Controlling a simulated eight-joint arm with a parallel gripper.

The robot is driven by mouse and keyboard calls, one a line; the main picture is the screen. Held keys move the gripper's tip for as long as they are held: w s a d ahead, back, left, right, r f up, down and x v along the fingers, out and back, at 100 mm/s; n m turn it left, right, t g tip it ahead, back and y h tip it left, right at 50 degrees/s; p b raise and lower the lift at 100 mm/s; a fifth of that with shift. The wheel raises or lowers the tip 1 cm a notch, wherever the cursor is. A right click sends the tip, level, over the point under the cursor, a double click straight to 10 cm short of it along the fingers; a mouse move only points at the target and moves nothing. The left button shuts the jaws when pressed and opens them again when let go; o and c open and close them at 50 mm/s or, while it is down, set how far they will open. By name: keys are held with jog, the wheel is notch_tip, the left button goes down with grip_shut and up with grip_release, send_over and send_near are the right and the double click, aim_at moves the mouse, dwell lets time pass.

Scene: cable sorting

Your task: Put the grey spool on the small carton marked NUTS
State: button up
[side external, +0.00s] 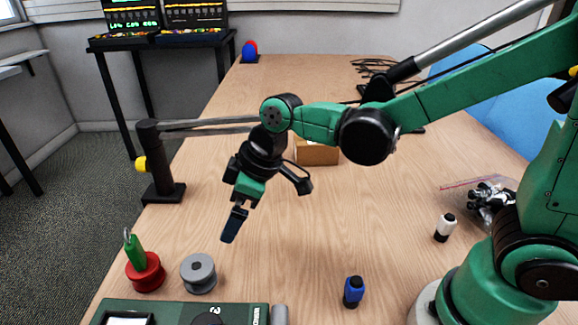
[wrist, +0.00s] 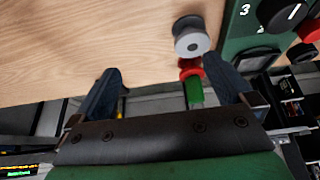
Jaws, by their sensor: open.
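The grey spool (side external: 198,273) stands on the wooden table at the front left in the side view. It also shows in the wrist view (wrist: 191,40), beyond my fingertips. A carton (side external: 317,153) sits on the table behind my arm, partly hidden by it; I cannot read any marking on it. My gripper (side external: 234,224) hangs in the air above the table, up and to the right of the grey spool, pointing down. In the wrist view my gripper (wrist: 170,82) has its two blue-grey fingers spread wide, with nothing held between them.
A red spool (side external: 146,272) with a green object stands left of the grey spool. A green device (side external: 185,312) lies in front. A blue bottle (side external: 353,291) and a white bottle (side external: 444,228) stand right. A black post (side external: 160,165) stands at the left edge. The table's middle is clear.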

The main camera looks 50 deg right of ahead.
aim_at(199, 265)
jog(key=a+f+n, duration=0.1)
jog(key=a+f+n+g, duration=0.1)
jog(key=a+f, duration=0.1)
jog(key=a+f+n, duration=0.1)
jog(key=a, duration=0.1)
jog(key=shift+w+a+f+g+y, duration=0.15)
jog(key=shift+w+a+g+y, duration=0.15)
jog(key=shift+w, duration=0.1)
jog(key=shift+x, duration=2.8)
jog(key=shift+c, duration=0.2)
jog(key=c, duration=1.4)
jog(key=shift+o, duration=0.2)
